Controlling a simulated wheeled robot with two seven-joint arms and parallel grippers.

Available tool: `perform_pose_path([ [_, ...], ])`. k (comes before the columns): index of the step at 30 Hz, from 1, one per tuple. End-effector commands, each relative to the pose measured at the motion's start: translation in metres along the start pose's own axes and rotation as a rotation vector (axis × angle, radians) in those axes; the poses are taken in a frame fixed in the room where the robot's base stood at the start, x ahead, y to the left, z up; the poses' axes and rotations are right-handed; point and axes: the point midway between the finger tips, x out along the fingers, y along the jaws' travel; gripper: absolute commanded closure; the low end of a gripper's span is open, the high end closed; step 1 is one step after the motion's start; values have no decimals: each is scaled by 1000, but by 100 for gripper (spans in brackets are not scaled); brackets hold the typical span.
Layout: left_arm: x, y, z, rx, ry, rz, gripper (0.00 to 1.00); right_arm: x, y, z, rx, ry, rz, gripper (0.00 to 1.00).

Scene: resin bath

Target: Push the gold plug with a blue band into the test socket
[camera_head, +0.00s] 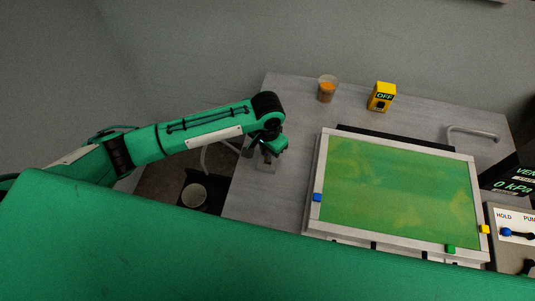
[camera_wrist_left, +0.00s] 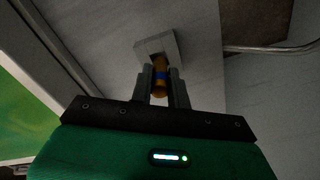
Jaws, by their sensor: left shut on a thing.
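The gold plug with a blue band (camera_wrist_left: 160,77) is between the two fingers of my left gripper (camera_wrist_left: 160,88) in the left wrist view. The gripper is shut on it. The plug's far end overlaps the pale square test socket (camera_wrist_left: 143,48); I cannot tell whether it touches or has entered the socket. In the head view my left gripper (camera_head: 268,154) is over the socket's small grey block (camera_head: 266,167) near the left edge of the bench. The plug is too small and covered to make out there. My right gripper is not in view.
A framed green panel (camera_head: 400,185) takes up the bench's right part. A cup with orange contents (camera_head: 327,89) and a yellow OFF box (camera_head: 381,97) stand at the back. A metal handle (camera_head: 472,131) is at the right. A pale container (camera_head: 194,195) sits below the bench's left side.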

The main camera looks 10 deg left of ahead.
Motion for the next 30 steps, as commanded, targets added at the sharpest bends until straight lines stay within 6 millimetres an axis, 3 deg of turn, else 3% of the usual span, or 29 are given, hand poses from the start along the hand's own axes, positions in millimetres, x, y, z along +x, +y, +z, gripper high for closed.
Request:
perform_pose_path([
  [6, 27, 0, 0, 0, 0, 0, 100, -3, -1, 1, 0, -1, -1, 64],
  [17, 30, 0, 0, 0, 0, 1, 100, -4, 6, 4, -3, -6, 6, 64],
  [18, 31, 0, 0, 0, 0, 0, 79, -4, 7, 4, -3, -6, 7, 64],
  [21, 31, 0, 0, 0, 0, 0, 61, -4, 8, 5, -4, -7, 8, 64],
  [30, 29, 0, 0, 0, 1, -1, 61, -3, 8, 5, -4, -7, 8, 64],
])
